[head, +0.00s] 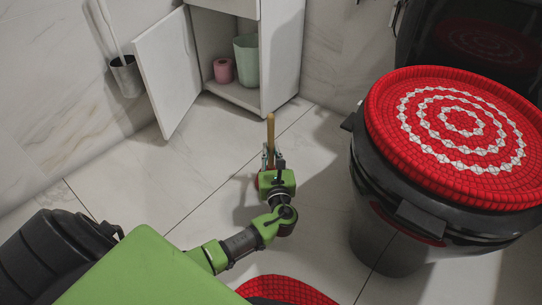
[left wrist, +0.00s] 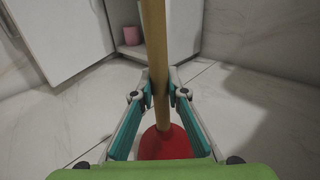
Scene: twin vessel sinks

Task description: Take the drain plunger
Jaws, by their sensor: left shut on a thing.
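The drain plunger has a wooden handle (head: 270,128) and a red cup; the cup is mostly hidden behind my gripper in the head view. In the left wrist view the handle (left wrist: 155,45) runs upright and the red cup (left wrist: 165,143) is below the fingers. My left gripper (head: 269,156) is shut on the wooden handle, with a finger on each side of it, also seen in the left wrist view (left wrist: 160,95). I cannot tell whether the cup touches the floor. My right gripper is not in view.
A toilet brush holder (head: 126,76) hangs on the left wall.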

